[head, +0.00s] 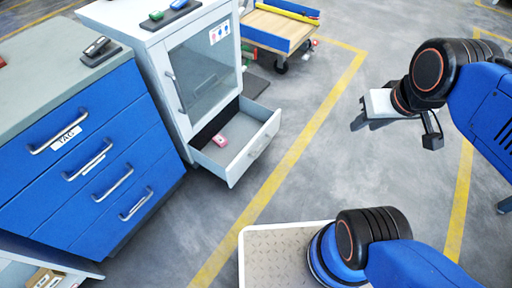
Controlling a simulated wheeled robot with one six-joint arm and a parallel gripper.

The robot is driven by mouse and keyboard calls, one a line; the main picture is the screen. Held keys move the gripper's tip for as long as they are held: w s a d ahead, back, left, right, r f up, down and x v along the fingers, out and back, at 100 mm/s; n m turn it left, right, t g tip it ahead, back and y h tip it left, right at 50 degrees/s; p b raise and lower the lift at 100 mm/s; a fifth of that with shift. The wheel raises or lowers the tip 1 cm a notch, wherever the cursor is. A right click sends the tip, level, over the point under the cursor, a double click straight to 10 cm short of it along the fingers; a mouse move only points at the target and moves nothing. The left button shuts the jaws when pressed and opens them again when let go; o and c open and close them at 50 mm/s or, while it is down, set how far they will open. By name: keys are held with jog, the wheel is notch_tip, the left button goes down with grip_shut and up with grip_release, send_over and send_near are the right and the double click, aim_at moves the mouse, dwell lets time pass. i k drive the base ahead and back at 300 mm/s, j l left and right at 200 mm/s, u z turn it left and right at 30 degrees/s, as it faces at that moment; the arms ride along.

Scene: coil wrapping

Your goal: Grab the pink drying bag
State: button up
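A small pink bag (220,140) lies in the pulled-out bottom drawer (250,151) of a white cabinet with a glass door. It rests near the drawer's left side, and the rest of the drawer floor that shows looks bare. My gripper (358,124) is at the upper right, over open floor. It is well to the right of the drawer and apart from it. It points left, and nothing shows held in it. The gap between its fingers is too small in the picture to judge.
A blue drawer unit (100,160) with a grey top stands left of the white cabinet (165,75). A cart (268,28) with blue sides stands behind. The floor between the open drawer and my arm is clear, with yellow lines.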

aim_at(220, 140)
jog(key=i+l+u, duration=0.15)
jog(key=l, duration=0.15)
jog(key=i+l+u, duration=0.15)
jog(key=l, duration=0.15)
jog(key=i+l+u, duration=0.15)
jog(key=l, duration=0.15)
jog(key=u, duration=1.2)
